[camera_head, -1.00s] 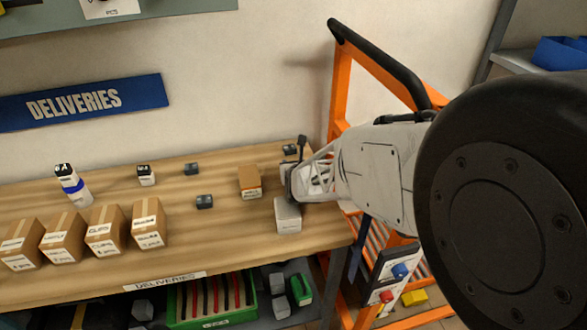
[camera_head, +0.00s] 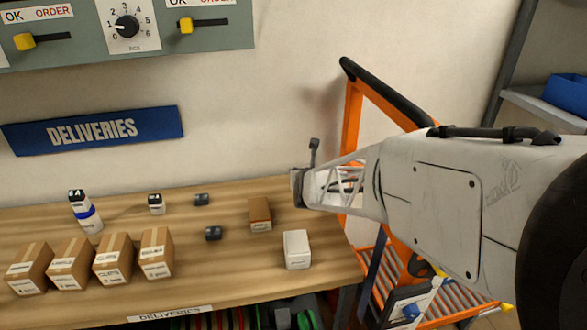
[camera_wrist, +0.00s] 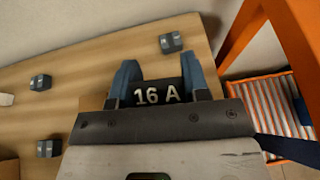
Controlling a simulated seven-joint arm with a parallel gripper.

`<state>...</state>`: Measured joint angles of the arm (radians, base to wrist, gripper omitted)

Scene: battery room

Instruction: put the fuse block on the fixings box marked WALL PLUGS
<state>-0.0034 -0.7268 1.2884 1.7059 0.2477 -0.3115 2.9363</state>
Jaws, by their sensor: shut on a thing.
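My gripper (camera_head: 301,187) is raised above the right end of the wooden bench top. In the wrist view its blue fingers (camera_wrist: 160,84) are shut on a dark block marked 16 A (camera_wrist: 158,93), taken to be the fuse block. Several brown cardboard fixings boxes stand in a row at the front left of the bench: the leftmost (camera_head: 28,268), two in the middle (camera_head: 70,265) (camera_head: 113,259), and the rightmost (camera_head: 157,253). Their labels are too small to read, so I cannot tell which is WALL PLUGS. My gripper is well to their right.
A white box (camera_head: 297,250) and an orange-brown box (camera_head: 260,215) stand near the gripper. An orange frame (camera_head: 353,130) rises right of the bench.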

